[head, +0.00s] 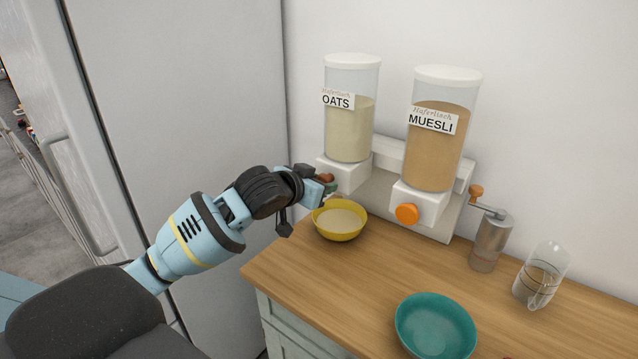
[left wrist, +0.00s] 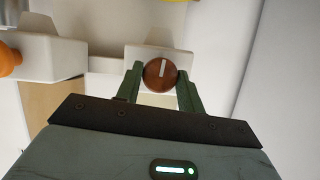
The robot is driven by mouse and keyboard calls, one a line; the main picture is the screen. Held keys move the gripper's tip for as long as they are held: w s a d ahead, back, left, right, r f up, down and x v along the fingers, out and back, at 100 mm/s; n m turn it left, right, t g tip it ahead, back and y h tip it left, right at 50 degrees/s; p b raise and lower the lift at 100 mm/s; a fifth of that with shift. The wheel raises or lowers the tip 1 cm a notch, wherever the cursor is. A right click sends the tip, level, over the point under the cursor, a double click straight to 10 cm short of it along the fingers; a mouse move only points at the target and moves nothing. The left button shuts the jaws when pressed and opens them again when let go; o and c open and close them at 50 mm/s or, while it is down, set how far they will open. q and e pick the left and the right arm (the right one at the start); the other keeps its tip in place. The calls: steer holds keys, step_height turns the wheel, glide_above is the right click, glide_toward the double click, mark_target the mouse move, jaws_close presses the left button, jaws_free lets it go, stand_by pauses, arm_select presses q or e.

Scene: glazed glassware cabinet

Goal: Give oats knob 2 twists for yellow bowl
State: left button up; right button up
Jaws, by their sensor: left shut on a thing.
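The oats dispenser (head: 350,128) is a clear canister with a white lid, labelled OATS, partly full of pale flakes. Its round brown knob (left wrist: 160,74) has a white mark that stands nearly upright in the left wrist view. My left gripper (head: 325,185) is shut on this knob, with one green finger on each side of it (left wrist: 160,86). The yellow bowl (head: 340,232) stands on the counter below the oats outlet, with pale contents inside. My gripper hides part of the outlet in the head view. My right gripper is not in view.
The muesli dispenser (head: 435,140) with its orange knob (head: 407,214) is to the right. A teal bowl (head: 435,325), a grinder (head: 490,240) and a glass jug (head: 540,275) stand on the wooden counter (head: 375,280). A tall grey cabinet (head: 180,90) is at left.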

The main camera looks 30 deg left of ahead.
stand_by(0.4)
arm_select(q)
steer(key=o, duration=1)
steer(key=shift+f, duration=0.1)
steer(key=shift+s, duration=0.1)
steer(key=shift+v, duration=3.8)
